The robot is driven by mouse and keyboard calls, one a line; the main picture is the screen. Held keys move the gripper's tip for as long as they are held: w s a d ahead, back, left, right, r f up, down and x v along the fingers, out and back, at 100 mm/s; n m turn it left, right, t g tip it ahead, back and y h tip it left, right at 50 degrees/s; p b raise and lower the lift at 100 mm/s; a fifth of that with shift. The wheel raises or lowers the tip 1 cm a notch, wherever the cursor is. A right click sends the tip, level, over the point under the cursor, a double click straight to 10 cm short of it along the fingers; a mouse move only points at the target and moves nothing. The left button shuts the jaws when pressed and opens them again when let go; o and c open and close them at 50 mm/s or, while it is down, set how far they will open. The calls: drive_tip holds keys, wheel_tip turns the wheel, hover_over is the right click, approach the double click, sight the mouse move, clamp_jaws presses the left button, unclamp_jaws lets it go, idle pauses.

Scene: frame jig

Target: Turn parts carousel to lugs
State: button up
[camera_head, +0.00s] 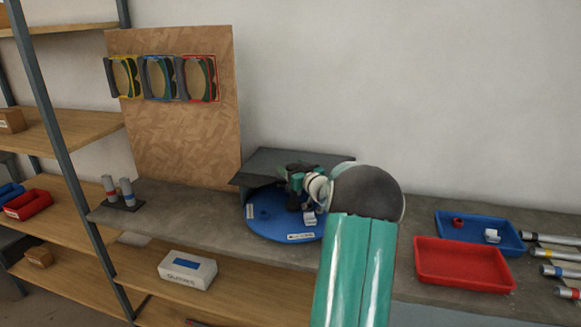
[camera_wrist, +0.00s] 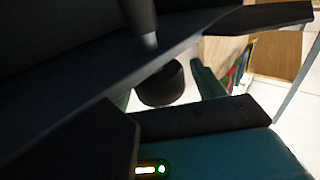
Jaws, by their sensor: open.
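The parts carousel (camera_head: 275,226) is a round blue turntable on the grey bench, partly under a dark grey cover (camera_head: 283,161). White labels sit on its rim, too small to read. A small white part (camera_head: 309,218) and a small blue piece (camera_head: 264,214) are on it. No lugs can be made out for certain. My gripper (camera_head: 296,190) is over the back right part of the carousel, by the cover's front edge. It is open, with nothing seen held. My arm hides the carousel's right side. Whether the fingers touch it cannot be told. The wrist view is dark and mostly blocked.
Right of my arm are a red tray (camera_head: 463,264) and a blue tray (camera_head: 478,230) with small parts. Several banded tubes (camera_head: 553,254) lie at the far right. Grey cylinders (camera_head: 118,190) stand at left. A chipboard panel (camera_head: 180,130) holds three coloured frames.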

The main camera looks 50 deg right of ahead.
drive_tip(key=shift+w+d, duration=0.2)
drive_tip(key=shift+w, duration=0.45)
drive_tip(key=c, duration=1.4)
drive_tip(key=shift+s, duration=0.1)
drive_tip(key=shift+d, duration=0.15)
